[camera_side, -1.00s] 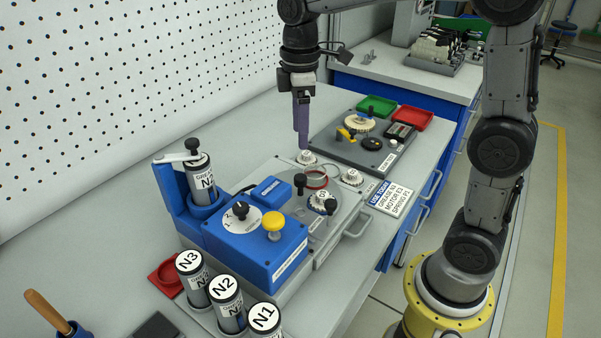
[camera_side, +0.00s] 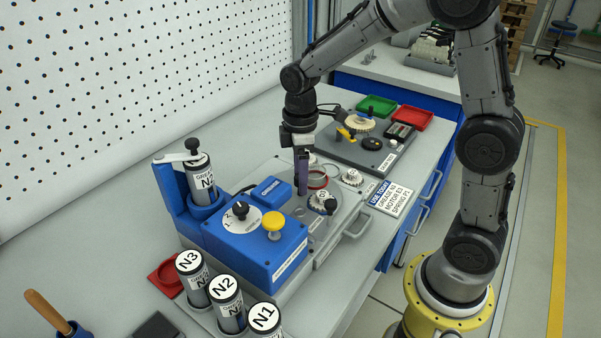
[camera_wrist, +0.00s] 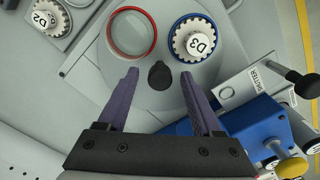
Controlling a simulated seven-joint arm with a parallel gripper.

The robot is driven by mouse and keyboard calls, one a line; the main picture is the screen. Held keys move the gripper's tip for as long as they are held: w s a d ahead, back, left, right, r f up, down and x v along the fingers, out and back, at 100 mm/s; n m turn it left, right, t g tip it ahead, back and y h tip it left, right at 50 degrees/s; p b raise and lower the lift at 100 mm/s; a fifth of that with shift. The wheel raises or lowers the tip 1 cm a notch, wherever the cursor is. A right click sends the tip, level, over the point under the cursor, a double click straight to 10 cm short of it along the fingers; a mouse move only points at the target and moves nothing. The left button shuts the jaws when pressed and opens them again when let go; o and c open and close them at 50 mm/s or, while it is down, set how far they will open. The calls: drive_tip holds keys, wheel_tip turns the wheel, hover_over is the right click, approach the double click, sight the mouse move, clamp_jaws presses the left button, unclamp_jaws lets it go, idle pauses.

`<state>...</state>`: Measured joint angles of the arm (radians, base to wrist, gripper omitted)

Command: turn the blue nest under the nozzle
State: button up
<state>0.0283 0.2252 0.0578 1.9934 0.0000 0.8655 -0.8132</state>
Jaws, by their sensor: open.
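The blue nest (camera_wrist: 175,50) is a blue ring on a grey turntable (camera_wrist: 147,105) in the wrist view, holding a white toothed gear marked D3 (camera_wrist: 203,42). The gear also shows in the side view (camera_side: 322,200). An empty red nest (camera_wrist: 131,57) lies left of it. A black knob (camera_wrist: 160,75) stands on the turntable between the two nests. My gripper (camera_wrist: 160,73) is open, with its purple fingers on either side of the knob. Whether they touch it I cannot tell. In the side view my gripper (camera_side: 302,190) hides the knob. I cannot make out the nozzle.
The blue grease station (camera_side: 255,250), with a yellow button (camera_side: 273,226), stands left of the turntable. White gears (camera_side: 352,177) lie behind. Cartridges (camera_side: 228,305) stand in front.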

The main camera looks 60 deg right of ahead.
clamp_jaws()
drive_tip(key=shift+r, duration=0.1)
idle(1.2)
